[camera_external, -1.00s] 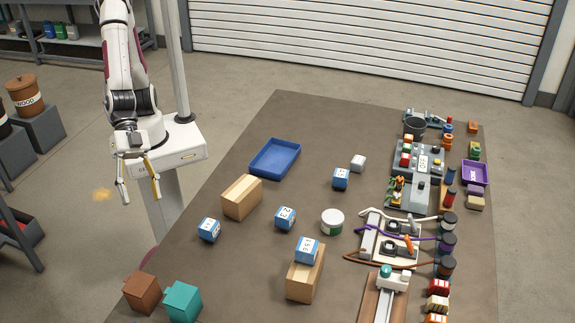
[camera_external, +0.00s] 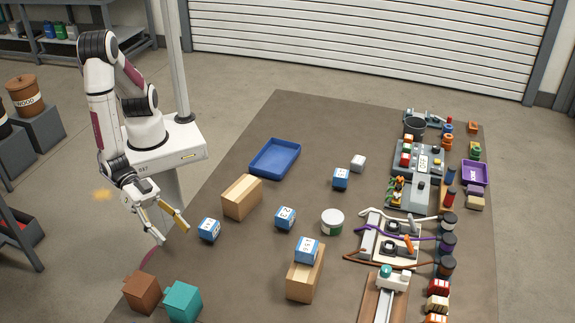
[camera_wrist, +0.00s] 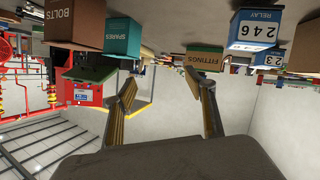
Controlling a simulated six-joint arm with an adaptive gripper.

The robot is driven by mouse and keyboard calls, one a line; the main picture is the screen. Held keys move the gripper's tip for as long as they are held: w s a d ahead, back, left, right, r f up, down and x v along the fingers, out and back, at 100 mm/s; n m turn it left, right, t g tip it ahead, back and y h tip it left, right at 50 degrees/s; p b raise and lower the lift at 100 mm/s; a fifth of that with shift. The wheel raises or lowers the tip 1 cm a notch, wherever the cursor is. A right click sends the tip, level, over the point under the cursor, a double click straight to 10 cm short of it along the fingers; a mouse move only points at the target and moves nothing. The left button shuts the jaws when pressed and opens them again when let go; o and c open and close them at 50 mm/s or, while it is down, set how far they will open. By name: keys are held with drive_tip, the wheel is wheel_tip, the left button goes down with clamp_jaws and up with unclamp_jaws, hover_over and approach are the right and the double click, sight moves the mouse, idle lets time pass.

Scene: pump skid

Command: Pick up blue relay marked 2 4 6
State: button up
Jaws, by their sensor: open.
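The blue relay (camera_wrist: 256,31) marked 2 4 6 shows at the upper right of the wrist view, with a white numbered label. In the external view the nearest blue relay (camera_external: 210,229) stands on the table near its left edge; its marking is too small to read there. My gripper (camera_external: 173,234) is open and empty, to the left of that relay and apart from it. Its two fingers also show in the wrist view (camera_wrist: 162,85), with nothing between them.
Other blue relays (camera_external: 285,217) stand further right, one (camera_external: 307,250) on a wooden block (camera_external: 304,278). A wooden block (camera_external: 241,197) stands behind the nearest relay, and a blue tray (camera_external: 261,175) lies beyond. Brown (camera_external: 142,292) and teal (camera_external: 183,302) boxes stand at the front left.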

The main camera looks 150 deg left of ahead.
drive_tip(key=s+f+y, duration=0.1)
drive_tip(key=s+a+f+y, duration=0.1)
drive_tip(key=s+a+f+t+y, duration=0.1)
drive_tip(key=f+y, duration=0.1)
drive_tip(key=shift+a, duration=0.25)
drive_tip(key=shift+s+a+f+m+t+y, duration=0.15)
drive_tip(key=shift+s+t+y, duration=0.15)
drive_tip(key=shift+s, duration=0.15)
drive_tip(key=shift+s+d+f+m+t+y, duration=0.1)
drive_tip(key=shift+s+m+t+y, duration=0.1)
drive_tip(key=shift+s+t, duration=0.15)
drive_tip(key=g+y, duration=0.2)
approach(210, 231)
drive_tip(key=shift+s+a+f, duration=0.65)
drive_tip(key=shift+s+a, duration=0.05)
drive_tip(key=shift+a, duration=0.1)
drive_tip(key=shift+w+a, duration=0.1)
drive_tip(key=shift+x, duration=1.2)
